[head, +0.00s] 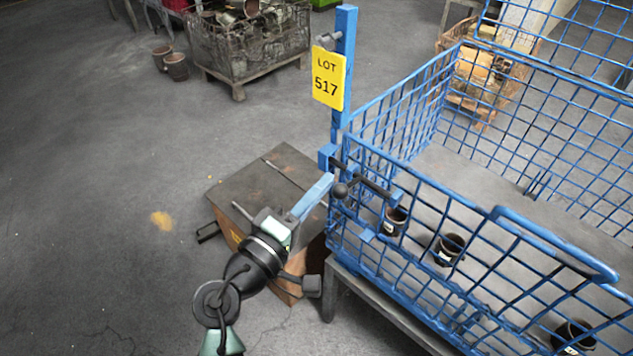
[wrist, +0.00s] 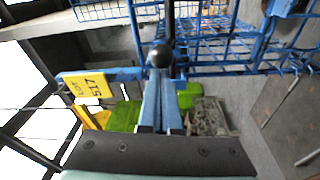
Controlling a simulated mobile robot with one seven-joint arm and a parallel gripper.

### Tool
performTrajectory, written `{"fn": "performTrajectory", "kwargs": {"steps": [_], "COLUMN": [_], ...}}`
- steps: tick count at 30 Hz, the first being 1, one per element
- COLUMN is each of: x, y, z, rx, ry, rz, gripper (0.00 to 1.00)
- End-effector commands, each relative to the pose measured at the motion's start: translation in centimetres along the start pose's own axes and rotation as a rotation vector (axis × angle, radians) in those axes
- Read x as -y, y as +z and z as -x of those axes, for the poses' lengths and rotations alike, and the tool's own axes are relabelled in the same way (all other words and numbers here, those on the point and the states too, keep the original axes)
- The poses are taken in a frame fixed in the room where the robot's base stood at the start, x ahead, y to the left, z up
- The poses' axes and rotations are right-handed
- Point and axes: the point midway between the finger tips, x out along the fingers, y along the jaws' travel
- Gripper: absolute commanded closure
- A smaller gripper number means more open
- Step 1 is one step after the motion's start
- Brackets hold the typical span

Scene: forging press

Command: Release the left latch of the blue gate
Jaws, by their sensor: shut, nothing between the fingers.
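The blue gate (head: 470,222) is the front mesh panel of a blue wire crate, with a raised blue handle bar at its top. The left latch (head: 372,186) is a dark rod at the gate's left corner post, with a black ball knob (head: 340,190) at its near end. My gripper (head: 327,181) is shut and empty, its long blue-grey fingers ending just left of the knob. In the wrist view the knob (wrist: 160,57) appears right at the fingertips (wrist: 160,75), with the dark rod rising beyond it. I cannot tell whether they touch.
A blue post (head: 343,60) with a yellow LOT 517 sign (head: 328,78) stands at the crate's left corner. A brown box (head: 270,180) sits on the floor behind my gripper.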

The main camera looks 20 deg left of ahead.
Motion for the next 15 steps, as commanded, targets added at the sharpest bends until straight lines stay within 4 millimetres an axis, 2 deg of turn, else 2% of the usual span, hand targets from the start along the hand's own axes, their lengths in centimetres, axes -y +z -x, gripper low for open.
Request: {"fn": "performTrajectory", "kwargs": {"steps": [5,12,15], "x": [0.0,-0.7,-0.9], "y": [0.2,3.6,4.4], "z": [0.0,0.4,0.6], "rx": [0.001,0.007,0.004], "ry": [0.0,-0.001,-0.001], "rz": [0.0,0.001,0.0], "gripper": [1.0,1.0,1.0]}}
